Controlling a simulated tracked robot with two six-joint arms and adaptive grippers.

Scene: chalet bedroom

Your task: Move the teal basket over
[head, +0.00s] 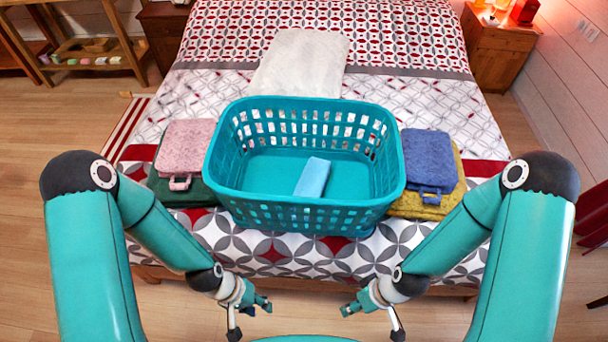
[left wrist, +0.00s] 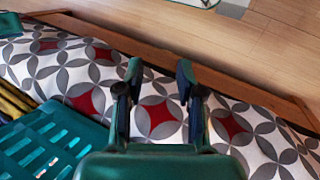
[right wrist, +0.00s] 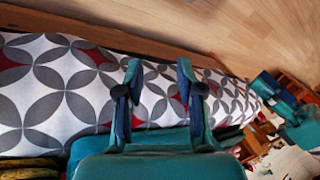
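The teal basket (head: 305,214) sits upright on the bed, near its front edge, with a light blue folded cloth (head: 313,177) inside. Part of the basket shows at the lower left of the left wrist view (left wrist: 45,140) and along the bottom of the right wrist view (right wrist: 130,140). My left gripper (head: 266,304) is in front of the bed's edge, below and apart from the basket. Its fingers are open and empty in the left wrist view (left wrist: 158,72). My right gripper (head: 346,309) is also in front of the bed, apart from the basket, open and empty in the right wrist view (right wrist: 158,72).
Pink (head: 185,147) and dark green (head: 170,190) folded cloths lie left of the basket. Blue (head: 429,158) and mustard (head: 420,206) ones lie right of it. A white folded cloth (head: 301,62) lies behind it. Nightstands (head: 500,50) flank the bed (head: 400,100).

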